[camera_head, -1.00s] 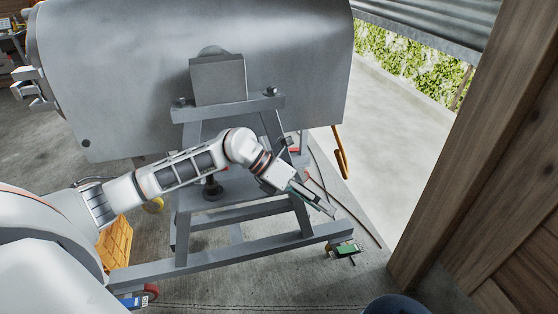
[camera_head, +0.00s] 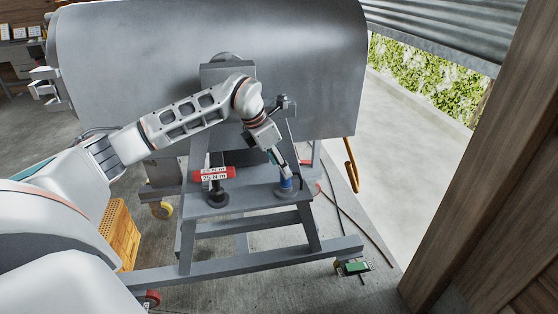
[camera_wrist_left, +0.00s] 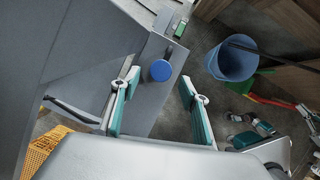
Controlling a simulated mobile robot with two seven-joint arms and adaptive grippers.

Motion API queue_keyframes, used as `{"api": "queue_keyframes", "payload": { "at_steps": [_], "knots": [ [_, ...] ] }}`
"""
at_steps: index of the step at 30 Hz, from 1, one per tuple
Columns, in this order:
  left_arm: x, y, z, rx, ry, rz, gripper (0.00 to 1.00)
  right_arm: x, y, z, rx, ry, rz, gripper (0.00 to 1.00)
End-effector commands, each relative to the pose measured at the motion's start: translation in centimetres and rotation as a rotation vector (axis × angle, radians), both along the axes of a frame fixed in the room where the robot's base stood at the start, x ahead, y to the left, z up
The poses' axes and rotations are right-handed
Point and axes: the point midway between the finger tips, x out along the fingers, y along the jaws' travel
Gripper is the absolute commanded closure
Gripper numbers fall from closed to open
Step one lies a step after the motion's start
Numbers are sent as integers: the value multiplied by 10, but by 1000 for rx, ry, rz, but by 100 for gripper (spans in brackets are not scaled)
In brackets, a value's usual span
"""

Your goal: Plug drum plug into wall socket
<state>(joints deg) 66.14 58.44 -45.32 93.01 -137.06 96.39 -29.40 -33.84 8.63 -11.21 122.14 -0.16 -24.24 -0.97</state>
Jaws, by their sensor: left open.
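A blue round-topped piece, likely the drum plug (camera_head: 287,185), stands upright on the grey shelf of the drum stand (camera_head: 262,196). In the left wrist view its blue top (camera_wrist_left: 161,70) shows just beyond the fingertips. My left gripper (camera_head: 283,170) is open and points down at the blue piece from above. In the left wrist view its two teal-padded fingers (camera_wrist_left: 159,78) are spread to either side of the blue top, with nothing held. Whether they touch it is unclear. I cannot make out a wall socket.
The large grey drum (camera_head: 210,65) fills the back. An orange crate (camera_head: 120,236) stands left. A blue bucket (camera_wrist_left: 231,63) shows right in the wrist view.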

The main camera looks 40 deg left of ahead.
Motion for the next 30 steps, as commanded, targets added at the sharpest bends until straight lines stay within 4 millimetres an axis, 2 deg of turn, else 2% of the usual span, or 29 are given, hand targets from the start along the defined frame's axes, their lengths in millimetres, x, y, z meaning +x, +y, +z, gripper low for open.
{"api": "queue_keyframes", "payload": {
  "at_steps": [1, 4, 9, 13, 20, 21, 26, 28, 29, 30],
  "knots": [
    [1, -2, -13, -1, 10, 0, 55, -6, 1, -7, 1, 15, 1, 100],
    [7, -5, -28, -2, 9, 0, 55, -8, 2, -11, 4, 21, 3, 100],
    [15, -8, -50, -3, 9, 0, 55, -4, 7, -5, 13, 7, 6, 100],
    [19, -9, -56, 0, 5, 0, 55, 2, 8, 1, 16, -7, 8, 100],
    [20, -10, -55, 0, 1, 0, 55, 4, 7, 3, 11, -14, 13, 100],
    [20, -10, -55, 0, 1, 0, 58, 4, 7, 3, 10, -14, 13, 100],
    [20, -10, -55, 0, 2, 0, 98, 4, 5, 2, 8, -13, 13, 100],
    [20, -10, -56, 0, 2, 0, 98, 4, 5, 1, 7, -12, 11, 100],
    [20, -10, -55, 0, 1, 0, 80, 3, 5, 1, 6, -11, 12, 100],
    [20, -10, -55, 0, 1, 0, 91, 3, 4, 0, 5, -9, 12, 100]
  ]
}}
